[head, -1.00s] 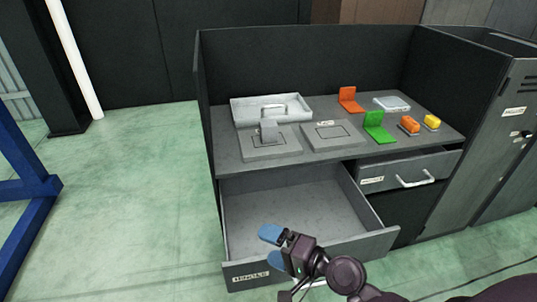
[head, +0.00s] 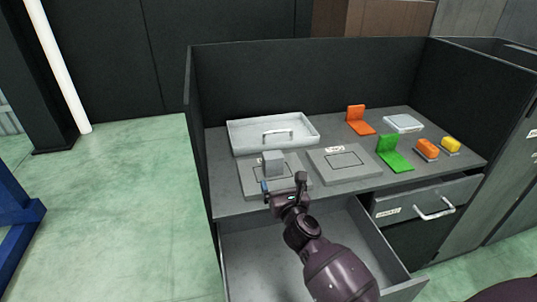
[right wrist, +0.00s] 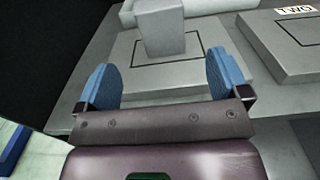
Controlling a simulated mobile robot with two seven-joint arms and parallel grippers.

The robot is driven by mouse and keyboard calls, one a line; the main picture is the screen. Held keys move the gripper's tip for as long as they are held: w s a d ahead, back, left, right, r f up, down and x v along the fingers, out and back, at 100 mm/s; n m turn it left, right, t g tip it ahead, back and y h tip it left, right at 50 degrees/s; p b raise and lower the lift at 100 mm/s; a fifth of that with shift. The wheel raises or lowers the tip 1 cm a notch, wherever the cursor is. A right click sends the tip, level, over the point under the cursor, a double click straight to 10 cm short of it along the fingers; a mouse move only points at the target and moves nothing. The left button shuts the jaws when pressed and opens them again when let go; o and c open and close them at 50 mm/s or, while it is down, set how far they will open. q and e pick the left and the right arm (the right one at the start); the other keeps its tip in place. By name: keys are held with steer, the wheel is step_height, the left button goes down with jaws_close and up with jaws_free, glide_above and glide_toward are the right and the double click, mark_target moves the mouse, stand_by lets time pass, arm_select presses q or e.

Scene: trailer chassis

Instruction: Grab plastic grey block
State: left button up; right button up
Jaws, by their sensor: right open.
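The grey block (head: 273,162) stands upright on the left grey plate (head: 252,186) on the desk top. It also shows in the right wrist view (right wrist: 161,28), ahead of the jaws and roughly centred between them. My right gripper (head: 284,187) is at the front of that plate, just short of the block. In the right wrist view the two blue fingers (right wrist: 162,82) are spread apart with nothing between them. The block and fingers look apart. My left gripper is not in view.
A second plate (head: 345,178) lies to the right. A grey tray (head: 240,134) stands behind. Orange (head: 358,128) and green (head: 393,164) brackets and small orange and yellow pieces are further right. An open drawer (head: 250,262) juts out below the desk.

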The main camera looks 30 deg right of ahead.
mark_target(275, 163)
steer(key=x, duration=0.4)
steer(key=shift+w+d+b, duration=0.1)
steer(key=shift+w+b, duration=0.25)
steer(key=shift+w+d+r, duration=0.2)
steer(key=shift+w, duration=0.45)
steer(key=x, duration=0.3)
steer(key=b+x, duration=0.1)
steer(key=shift+w+d+r, duration=0.2)
steer(key=shift+w+r, duration=0.05)
steer(key=shift+w, duration=0.1)
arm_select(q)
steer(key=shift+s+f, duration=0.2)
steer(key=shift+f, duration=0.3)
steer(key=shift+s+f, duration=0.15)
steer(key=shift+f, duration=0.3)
arm_select(e)
steer(key=shift+c, duration=0.9)
steer(key=c, duration=0.9)
